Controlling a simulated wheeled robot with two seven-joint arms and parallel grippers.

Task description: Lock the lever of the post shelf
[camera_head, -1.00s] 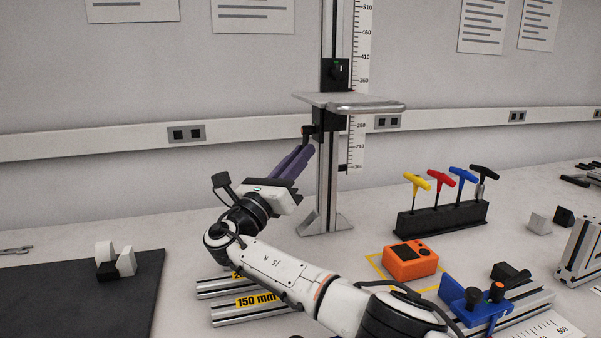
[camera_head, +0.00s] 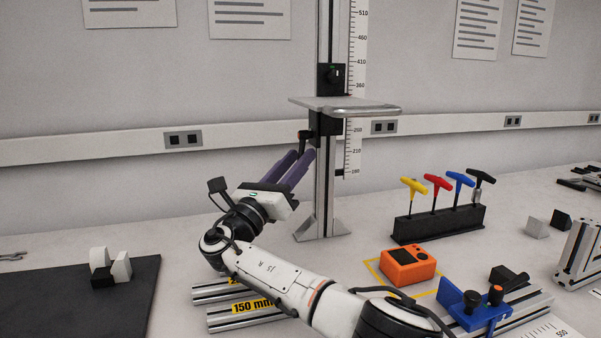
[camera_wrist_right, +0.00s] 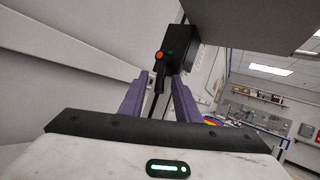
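The post shelf is a grey plate (camera_head: 345,105) with a rounded front bar, on an upright aluminium post (camera_head: 325,190). Below the plate is a black clamp block (camera_head: 325,124) with a small black lever (camera_head: 303,137) on its left side. In the right wrist view, the lever (camera_wrist_right: 159,68) has an orange button at its top and points downward. My right gripper (camera_head: 301,154) is just below the lever, its purple fingers pointing up at it. In the right wrist view, the fingers (camera_wrist_right: 157,84) are apart, with the lever's lower end seen between them. Contact cannot be told. My left gripper is out of view.
A ruler (camera_head: 355,80) runs along the post's right side. A second black block (camera_head: 331,78) sits above the plate. A rack of T-handle keys (camera_head: 440,222), an orange device (camera_head: 408,266) and a blue fixture (camera_head: 474,306) stand to the right. Aluminium profiles (camera_head: 240,310) lie under my right arm.

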